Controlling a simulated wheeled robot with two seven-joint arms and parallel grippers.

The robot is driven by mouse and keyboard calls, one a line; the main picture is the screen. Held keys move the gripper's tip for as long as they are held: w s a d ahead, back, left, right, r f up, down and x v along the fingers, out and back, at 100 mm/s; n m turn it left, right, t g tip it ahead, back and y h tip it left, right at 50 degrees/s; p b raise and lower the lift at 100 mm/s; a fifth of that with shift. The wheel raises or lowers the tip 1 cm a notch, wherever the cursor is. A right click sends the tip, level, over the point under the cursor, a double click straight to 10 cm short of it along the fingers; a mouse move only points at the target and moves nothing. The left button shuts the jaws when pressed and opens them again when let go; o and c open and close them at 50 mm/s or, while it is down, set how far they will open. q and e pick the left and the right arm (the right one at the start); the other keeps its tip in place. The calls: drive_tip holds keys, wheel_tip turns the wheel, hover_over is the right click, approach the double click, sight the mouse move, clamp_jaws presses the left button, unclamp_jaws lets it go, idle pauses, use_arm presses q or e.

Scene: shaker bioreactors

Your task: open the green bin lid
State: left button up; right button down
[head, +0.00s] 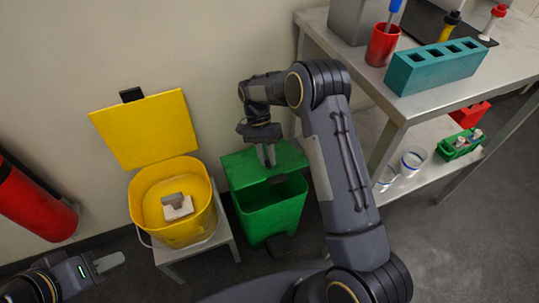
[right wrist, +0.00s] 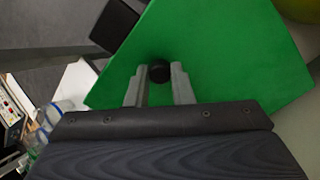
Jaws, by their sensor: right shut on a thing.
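The green bin (head: 270,222) stands on the floor below the wall. Its flat green lid (head: 240,165) is raised at least partly, and the dark inside of the bin shows below its front edge. A dark tab (head: 277,180) shows at that edge. My right gripper (head: 266,160) reaches down onto the lid from above. In the right wrist view, my right gripper (right wrist: 160,88) has its fingers on either side of a round black knob (right wrist: 160,71) on the green lid (right wrist: 215,50), shut on it. My left gripper (head: 103,264) is at the lower left, away from the bin; its opening is unclear.
A yellow bin (head: 172,235) with its lid (head: 145,130) raised stands on a small stand left of the green bin. A red cylinder (head: 35,203) is at the far left. A metal table (head: 440,105) with a teal rack (head: 436,66) and a lower shelf stands at right.

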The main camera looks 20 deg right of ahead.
drive_tip(key=shift+w+r+g+p, duration=0.7)
drive_tip(key=shift+w+r+p, duration=0.2)
drive_tip(key=shift+r+p, duration=0.05)
drive_tip(key=c, duration=1.3)
unclamp_jaws()
drive_tip(key=shift+o, duration=0.2)
